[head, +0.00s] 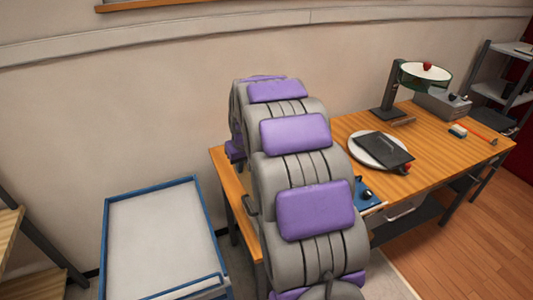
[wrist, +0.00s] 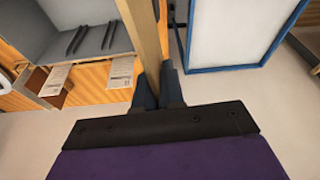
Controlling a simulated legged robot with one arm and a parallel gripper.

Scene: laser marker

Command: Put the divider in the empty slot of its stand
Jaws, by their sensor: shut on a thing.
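In the wrist view, my gripper (wrist: 159,88) is shut on a tan board seen nearly edge-on, which I take to be the divider (wrist: 145,40). The divider runs from between the dark fingers to the top edge, where it is cut off. At upper left is a grey open-fronted holder (wrist: 107,14) with dark upright strips inside, probably the stand. The divider stands just right of it in the picture; I cannot tell whether they touch. The empty slot cannot be made out. In the head view, my arm hides the gripper and divider.
A wooden table (head: 440,165) carries a white plate with a black slab (head: 382,150), a lamp-like stand (head: 390,95) and a grey box (head: 441,104). A blue-rimmed cart (head: 162,240) with a bare pale top stands left of my arm. Two paper tags (wrist: 122,72) hang below the holder.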

